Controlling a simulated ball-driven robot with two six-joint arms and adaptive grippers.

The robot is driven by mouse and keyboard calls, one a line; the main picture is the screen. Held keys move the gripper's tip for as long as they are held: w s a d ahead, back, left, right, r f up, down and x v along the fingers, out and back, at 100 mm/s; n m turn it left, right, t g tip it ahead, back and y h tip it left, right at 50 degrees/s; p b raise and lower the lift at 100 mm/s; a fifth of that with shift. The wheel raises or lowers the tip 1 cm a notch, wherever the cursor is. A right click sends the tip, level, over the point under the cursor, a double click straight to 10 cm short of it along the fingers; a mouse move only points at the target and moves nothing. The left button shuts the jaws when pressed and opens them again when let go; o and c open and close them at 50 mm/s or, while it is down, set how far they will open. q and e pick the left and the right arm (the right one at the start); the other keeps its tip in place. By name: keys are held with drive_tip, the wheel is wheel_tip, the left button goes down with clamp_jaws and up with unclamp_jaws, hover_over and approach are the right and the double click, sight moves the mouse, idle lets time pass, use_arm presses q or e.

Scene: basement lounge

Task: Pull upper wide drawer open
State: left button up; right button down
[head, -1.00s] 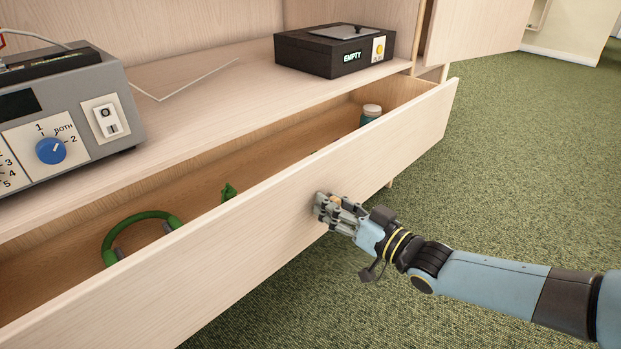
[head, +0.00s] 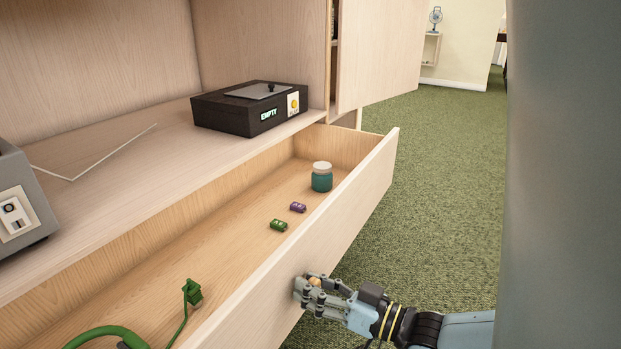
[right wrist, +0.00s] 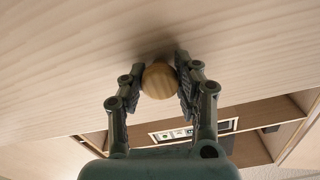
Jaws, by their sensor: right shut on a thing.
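The upper wide drawer (head: 362,193) stands well open below the cabinet top, its pale wooden front facing me. My right gripper (head: 306,287) is at the outer face of this front. In the right wrist view its two fingers are shut on a round wooden knob (right wrist: 159,80), one finger on each side. Inside the drawer lie a teal jar with a white lid (head: 321,178), a purple small item (head: 298,207), a green small item (head: 279,225) and a green cable with a plug (head: 193,292). My left gripper is not in view.
A black box marked EMPTY (head: 228,113) sits on the cabinet top. A grey device (head: 22,205) stands at the left, with a thin clear sheet (head: 95,150) beside it. A cabinet door (head: 380,55) hangs open above. Green carpet (head: 440,190) is clear at right.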

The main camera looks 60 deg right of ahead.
drive_tip(key=c, duration=0.9)
unclamp_jaws()
drive_tip(key=s, duration=0.8)
drive_tip(key=s+d, duration=0.1)
drive_tip(key=s, duration=0.3)
